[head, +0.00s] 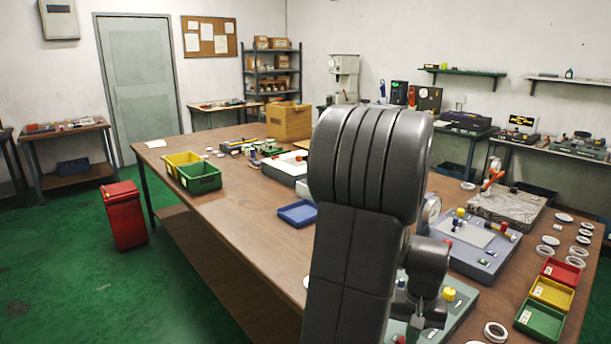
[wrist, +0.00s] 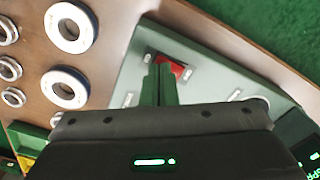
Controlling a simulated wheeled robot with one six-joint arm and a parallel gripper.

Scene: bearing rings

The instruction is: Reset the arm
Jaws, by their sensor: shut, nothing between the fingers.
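My arm stands large in the middle of the head view, bent over the long wooden table (head: 235,240), and hides part of it. My gripper (wrist: 160,66) shows in the wrist view with its two fingers together and nothing between them. It is over a pale green fixture plate (wrist: 205,62) with a red patch (wrist: 172,66) just by the fingertips. I cannot tell whether the fingers touch the plate. The fixture (head: 455,308) also shows in the head view, partly behind my arm.
Several bearing rings lie beside the fixture, including a large one (wrist: 71,27). Red (head: 562,271), yellow (head: 552,293) and green (head: 540,319) bins stand at the right. A grey-blue test station (head: 470,250) is behind the fixture. Bare tabletop lies left of my arm.

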